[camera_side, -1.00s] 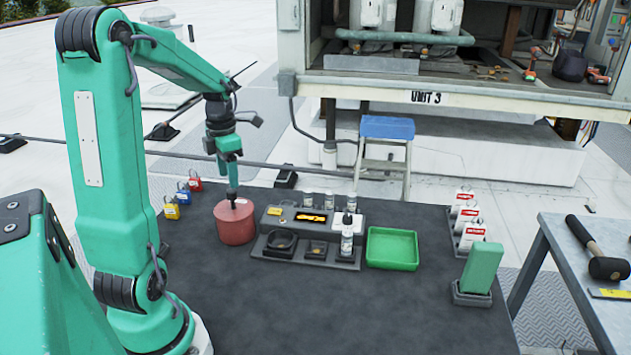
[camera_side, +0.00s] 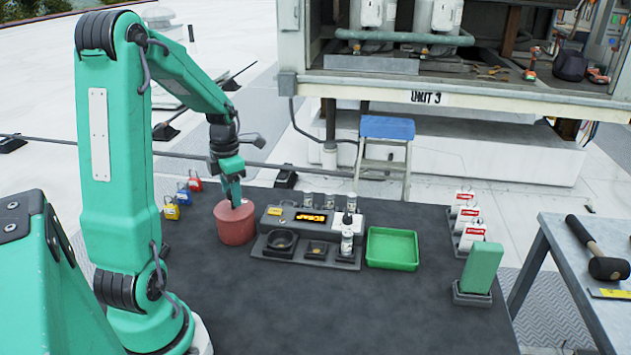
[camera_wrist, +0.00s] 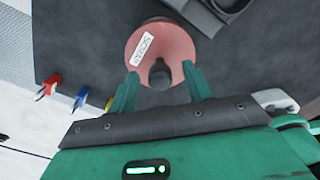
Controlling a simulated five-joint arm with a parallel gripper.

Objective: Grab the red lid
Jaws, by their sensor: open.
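The red lid is the top of a round red container (camera_side: 236,228) on the dark mat, left of the grey instrument tray. In the wrist view the red lid (camera_wrist: 146,48) carries a white label with dark lettering and a dark knob (camera_wrist: 160,75). My gripper (camera_side: 234,204) is directly over the lid, pointing down. In the wrist view my gripper (camera_wrist: 158,78) is open, with one green finger on each side of the knob. I cannot tell whether the fingers touch the lid. The knob is hidden behind the fingers in the side view.
Yellow, blue and red padlocks (camera_side: 183,199) stand just left of the container. The grey instrument tray (camera_side: 275,240) with a lit display is close on its right, then an empty green tray (camera_side: 391,264). The front of the dark mat (camera_side: 330,315) is clear.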

